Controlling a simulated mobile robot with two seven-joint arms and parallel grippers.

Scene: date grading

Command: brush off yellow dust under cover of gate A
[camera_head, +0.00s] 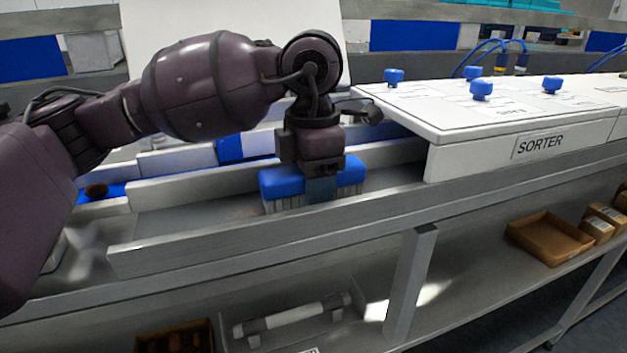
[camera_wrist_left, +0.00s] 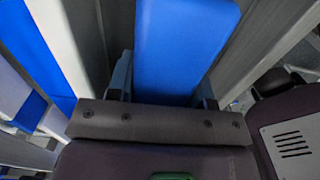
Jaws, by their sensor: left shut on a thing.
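My left gripper (camera_head: 322,186) is shut on a blue brush (camera_head: 283,181) with pale bristles pointing down. The brush is in the grey channel (camera_head: 180,218) of the sorter line, left of the white SORTER cover. The bristles are at or just above the channel floor; I cannot tell if they touch. In the left wrist view the blue brush back (camera_wrist_left: 185,45) shows between the fingers. My right gripper is not in view.
The white SORTER cover (camera_head: 470,128) with blue knobs (camera_head: 481,90) stands closed at right. A raised white panel (camera_head: 135,45) is behind my left arm. The channel's front rail (camera_head: 270,237) runs along the near side. A brown tray (camera_head: 549,238) sits on the lower shelf.

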